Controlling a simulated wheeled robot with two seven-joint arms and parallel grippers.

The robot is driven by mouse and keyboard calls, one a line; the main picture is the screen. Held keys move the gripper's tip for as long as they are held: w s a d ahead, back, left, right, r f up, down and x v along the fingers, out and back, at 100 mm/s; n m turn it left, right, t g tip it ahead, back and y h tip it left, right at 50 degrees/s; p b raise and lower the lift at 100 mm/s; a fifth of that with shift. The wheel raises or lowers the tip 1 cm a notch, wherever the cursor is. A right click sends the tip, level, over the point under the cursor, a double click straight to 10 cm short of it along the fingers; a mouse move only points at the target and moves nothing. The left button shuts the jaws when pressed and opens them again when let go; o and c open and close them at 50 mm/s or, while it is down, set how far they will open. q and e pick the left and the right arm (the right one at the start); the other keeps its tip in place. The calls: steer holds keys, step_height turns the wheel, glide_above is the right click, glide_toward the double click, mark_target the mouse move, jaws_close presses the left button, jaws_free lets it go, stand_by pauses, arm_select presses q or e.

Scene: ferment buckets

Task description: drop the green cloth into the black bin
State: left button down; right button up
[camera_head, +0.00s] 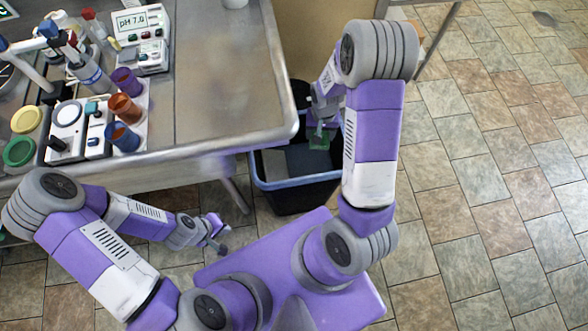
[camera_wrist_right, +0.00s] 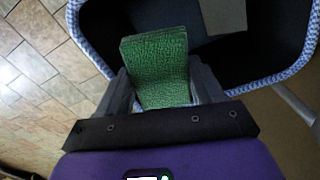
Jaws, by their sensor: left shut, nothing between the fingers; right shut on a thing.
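The green cloth (camera_head: 319,140) hangs from my right gripper (camera_head: 322,127) over the black bin (camera_head: 292,199). In the right wrist view the green cloth (camera_wrist_right: 157,65) sits between the fingers of the right gripper (camera_wrist_right: 163,92), which is shut on it. The black bin (camera_wrist_right: 100,22) with its light blue rim lies beyond and below the cloth in that view. In the head view my right forearm covers the bin's right side. My left gripper (camera_head: 222,240) is shut and empty, low over the floor to the left of the bin.
A metal-edged table (camera_head: 220,75) stands at the left, its corner close beside the bin. It bears a pH meter (camera_head: 142,35), coloured cups (camera_head: 124,108) and other lab items. A grey flat piece (camera_wrist_right: 222,15) shows inside the bin.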

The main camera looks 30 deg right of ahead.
steer(key=shift+f, duration=0.35)
steer(key=o, duration=1.1)
steer(key=shift+r, duration=0.15)
step_height(320, 180, up, 8)
steer(key=p, duration=0.3)
steer(key=shift+f, duration=0.25)
steer(key=shift+f, duration=0.1)
